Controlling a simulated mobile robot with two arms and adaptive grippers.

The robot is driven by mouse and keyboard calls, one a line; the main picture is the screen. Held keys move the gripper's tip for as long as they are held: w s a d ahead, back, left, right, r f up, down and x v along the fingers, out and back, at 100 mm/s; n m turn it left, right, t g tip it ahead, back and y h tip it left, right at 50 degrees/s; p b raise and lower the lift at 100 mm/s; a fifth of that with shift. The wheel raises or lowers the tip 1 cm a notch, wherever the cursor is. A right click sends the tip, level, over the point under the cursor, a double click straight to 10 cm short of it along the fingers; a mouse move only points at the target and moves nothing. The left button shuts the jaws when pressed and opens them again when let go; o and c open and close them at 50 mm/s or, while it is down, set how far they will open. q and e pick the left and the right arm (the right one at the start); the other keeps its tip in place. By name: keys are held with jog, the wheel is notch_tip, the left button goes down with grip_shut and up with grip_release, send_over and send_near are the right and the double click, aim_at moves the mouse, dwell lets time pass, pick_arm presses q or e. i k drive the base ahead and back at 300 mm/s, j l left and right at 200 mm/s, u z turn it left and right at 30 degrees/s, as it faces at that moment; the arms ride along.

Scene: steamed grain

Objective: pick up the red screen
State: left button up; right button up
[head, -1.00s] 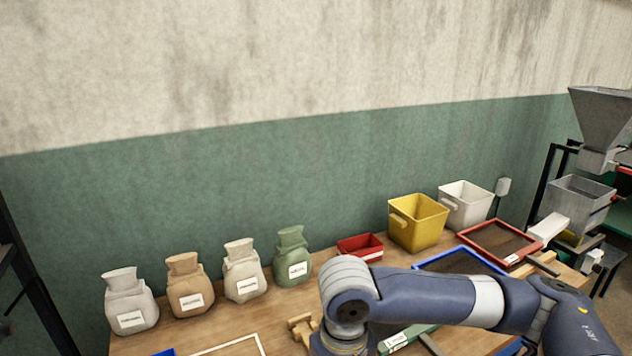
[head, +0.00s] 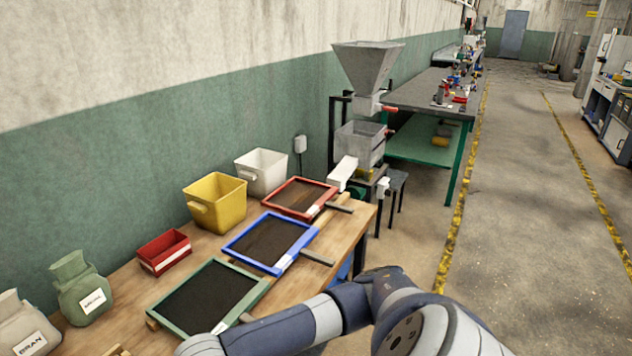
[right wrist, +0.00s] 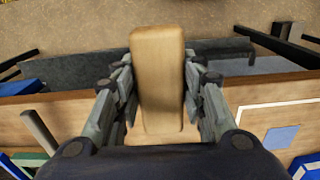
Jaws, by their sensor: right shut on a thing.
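The red screen (head: 285,213), a red frame around dark mesh, lies at the far end of the wooden bench (head: 337,246) in the head view. A short dark handle sticks out at its right. My right gripper (right wrist: 158,78) is shut on a tan wooden block (right wrist: 158,60), held upright between its fingers in the right wrist view. The right gripper is out of the head view; only my right arm shows there, low at the front, well short of the red screen. My left gripper is not in view.
The blue screen (head: 250,262) and green screen (head: 240,310) lie nearer on the bench. A yellow bin (head: 217,204), white bin (head: 262,173) and small red tray (head: 165,252) stand along the wall. A hopper machine (head: 366,68) stands beyond the bench.

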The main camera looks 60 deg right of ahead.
aim_at(294, 196)
jog(key=l, duration=0.8)
jog(key=k+l, duration=0.1)
jog(key=l, duration=0.7)
jog(key=k+l, duration=0.1)
jog(key=l, duration=0.75)
